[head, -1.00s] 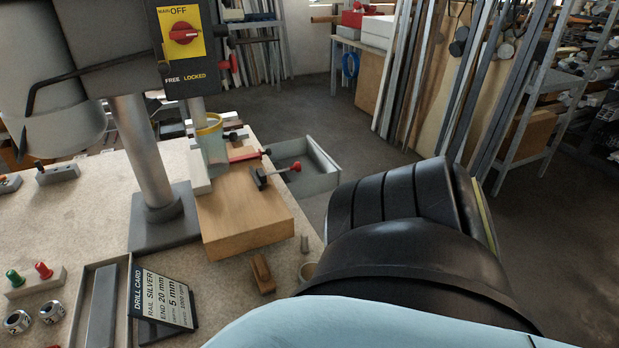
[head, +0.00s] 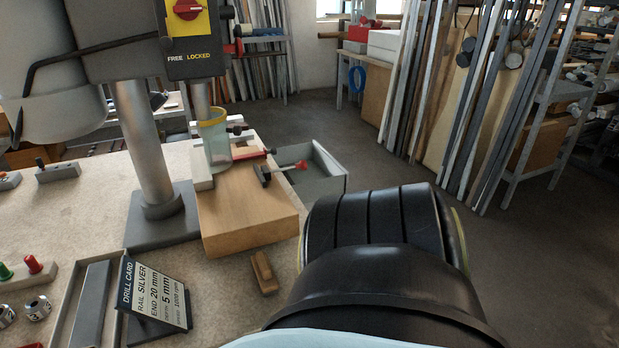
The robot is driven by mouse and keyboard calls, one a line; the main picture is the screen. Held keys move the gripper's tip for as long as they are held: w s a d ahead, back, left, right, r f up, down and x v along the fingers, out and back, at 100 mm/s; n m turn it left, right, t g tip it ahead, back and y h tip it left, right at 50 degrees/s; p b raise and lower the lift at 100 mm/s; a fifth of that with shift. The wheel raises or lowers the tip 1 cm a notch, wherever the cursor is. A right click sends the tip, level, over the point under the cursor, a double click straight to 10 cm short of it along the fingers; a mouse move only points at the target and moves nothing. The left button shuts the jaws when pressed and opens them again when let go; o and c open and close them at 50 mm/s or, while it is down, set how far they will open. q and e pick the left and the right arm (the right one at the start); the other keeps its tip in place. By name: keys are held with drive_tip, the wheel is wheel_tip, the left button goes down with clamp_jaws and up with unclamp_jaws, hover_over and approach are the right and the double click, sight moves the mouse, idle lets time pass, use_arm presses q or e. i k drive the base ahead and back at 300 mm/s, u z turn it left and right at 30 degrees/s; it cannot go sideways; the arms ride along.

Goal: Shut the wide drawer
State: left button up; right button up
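The wide drawer (head: 326,178) is a grey open-topped box in the head view. It sticks out from the far right side of the bench, beyond the wooden block. Its front panel faces right, and part of its inside shows. A black and pale blue part of my arm fills the lower middle of the view, nearer to me than the drawer. No gripper fingers show, so neither gripper is in view. I cannot tell whether anything touches the drawer.
On the bench stand a drill press (head: 150,150), a wooden block (head: 245,215) with red-handled clamps, a drill card (head: 155,295) and a small wooden piece (head: 263,272). Profiles lean against a rack (head: 470,100) at right. The floor (head: 400,165) right of the drawer is clear.

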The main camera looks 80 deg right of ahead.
sight(324, 175)
drive_tip(key=u, duration=1.55)
drive_tip(key=k, duration=2.8)
drive_tip(key=z, duration=4.25)
drive_tip(key=i, duration=0.6)
drive_tip(key=u, duration=1)
